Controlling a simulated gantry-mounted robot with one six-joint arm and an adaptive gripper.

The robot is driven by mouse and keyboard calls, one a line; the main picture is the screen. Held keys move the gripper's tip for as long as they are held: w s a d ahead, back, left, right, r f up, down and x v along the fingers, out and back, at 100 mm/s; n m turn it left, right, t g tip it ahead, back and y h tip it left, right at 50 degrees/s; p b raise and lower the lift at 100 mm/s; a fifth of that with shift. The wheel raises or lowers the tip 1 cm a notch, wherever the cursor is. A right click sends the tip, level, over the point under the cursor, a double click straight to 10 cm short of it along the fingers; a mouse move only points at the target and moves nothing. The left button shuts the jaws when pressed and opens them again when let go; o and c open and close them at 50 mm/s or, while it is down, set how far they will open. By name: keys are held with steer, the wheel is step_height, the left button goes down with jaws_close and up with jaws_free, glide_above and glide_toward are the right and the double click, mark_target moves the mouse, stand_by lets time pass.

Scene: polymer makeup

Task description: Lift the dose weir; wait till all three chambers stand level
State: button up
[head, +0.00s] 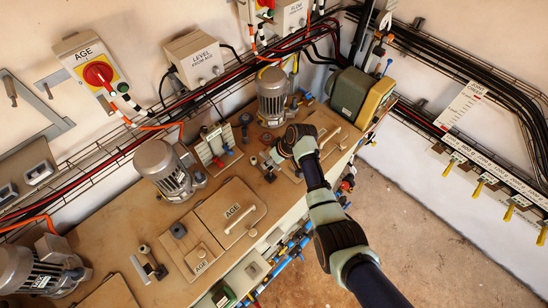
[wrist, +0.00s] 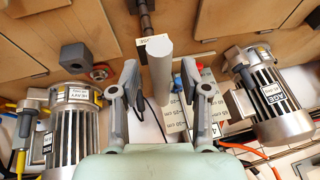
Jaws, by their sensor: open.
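My gripper (head: 284,152) is low over the tank deck in the head view, near a small post-and-block fitting (head: 264,167). In the wrist view my gripper (wrist: 160,88) is open, with a finger on either side of a plain grey cylinder (wrist: 160,62). The cylinder looks like a handle, possibly the dose weir's; I cannot tell whether the fingers touch it. Behind it is a white scale panel (wrist: 204,98) with blue and red parts, also in the head view (head: 213,143). Chamber lids (head: 230,212) marked AGE are closed; the liquid levels are hidden.
Grey motors stand along the deck, one marked AGE (wrist: 270,98) and one marked HEAVY (wrist: 75,125). A green and yellow box (head: 360,97) is at the deck's far end. Cable trays run along the walls. Bare floor (head: 405,225) lies to the right.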

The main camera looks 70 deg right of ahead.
steer(key=v, duration=1.1)
steer(key=shift+s+r, duration=0.2)
steer(key=shift+r, duration=0.05)
steer(key=w+a+r+n+t+h, duration=0.15)
steer(key=w+a+r, duration=0.25)
steer(key=w+a, duration=0.85)
steer(key=w+a+r+n+t, duration=0.15)
steer(key=a+r, duration=0.25)
steer(key=a, duration=0.6)
steer(key=w+a+r+n+t, duration=0.1)
steer(key=a+r+t, duration=0.15)
steer(key=a, duration=0.65)
steer(key=s+a+r+n+t+y, duration=0.1)
steer(key=s+a+r, duration=0.1)
steer(key=a+r, duration=0.3)
steer(key=s+a+r+t+y, duration=0.1)
steer(key=s+a+r, duration=0.15)
steer(key=a, duration=0.55)
step_height(320, 180, up, 13)
steer(key=p, duration=1.2)
steer(key=shift+w+d+r+p, duration=0.15)
steer(key=shift+d+p, duration=0.15)
steer(key=shift+p, duration=0.1)
steer(key=shift+h, duration=0.25)
